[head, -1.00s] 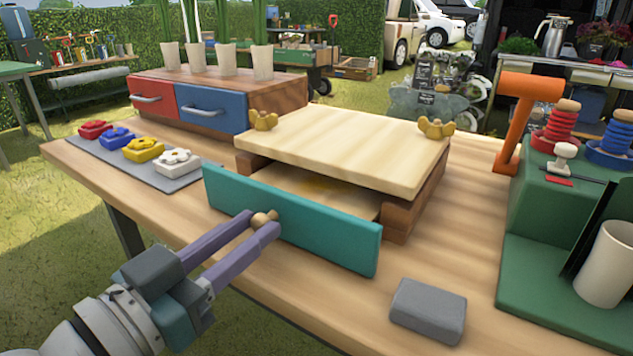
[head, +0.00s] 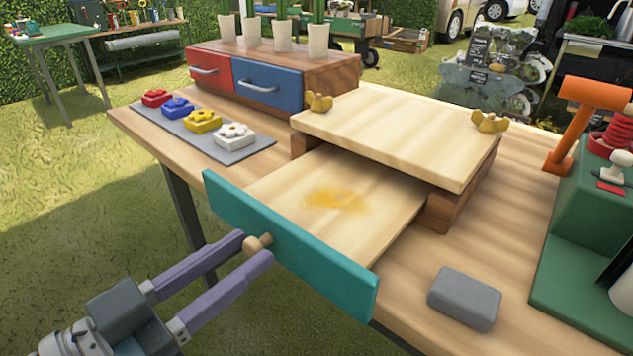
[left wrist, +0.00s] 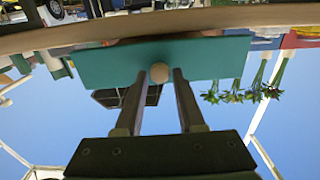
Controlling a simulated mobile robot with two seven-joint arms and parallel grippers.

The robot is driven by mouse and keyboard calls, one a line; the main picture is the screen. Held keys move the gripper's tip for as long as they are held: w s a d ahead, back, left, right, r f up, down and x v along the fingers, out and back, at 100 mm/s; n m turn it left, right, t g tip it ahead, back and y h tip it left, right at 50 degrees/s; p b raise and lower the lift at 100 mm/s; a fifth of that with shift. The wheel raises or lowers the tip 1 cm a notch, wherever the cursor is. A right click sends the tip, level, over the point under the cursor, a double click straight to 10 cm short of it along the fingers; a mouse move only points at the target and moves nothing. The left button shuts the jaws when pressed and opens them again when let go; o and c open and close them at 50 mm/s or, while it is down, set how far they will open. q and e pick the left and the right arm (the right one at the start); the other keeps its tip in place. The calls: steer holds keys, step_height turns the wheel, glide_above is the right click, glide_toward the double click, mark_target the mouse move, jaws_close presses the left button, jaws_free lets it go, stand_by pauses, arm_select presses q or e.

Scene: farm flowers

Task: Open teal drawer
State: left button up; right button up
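The teal drawer front (head: 290,252) stands well out from the wooden press-like box (head: 400,138) on the table. The drawer's pale wooden board (head: 385,200) shows behind the front, with a yellow stain on it. My left gripper (head: 258,246) has its two purple fingers on either side of the round wooden knob, apparently closed on it. In the left wrist view the teal front (left wrist: 205,62) spans the middle, and the knob (left wrist: 159,73) sits between the fingertips. My right gripper is not in view.
A grey block (head: 464,298) lies on the table right of the drawer. Flower-shaped pieces sit on a grey mat (head: 250,148) to the left. A chest with red and blue drawers (head: 268,85) stands behind. A green stand (head: 580,235) is at the right.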

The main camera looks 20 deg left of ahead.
arm_select(q)
steer(key=o, duration=0.3)
steer(key=v, duration=1)
steer(key=shift+p, duration=0.35)
steer(key=shift+w+r, duration=0.1)
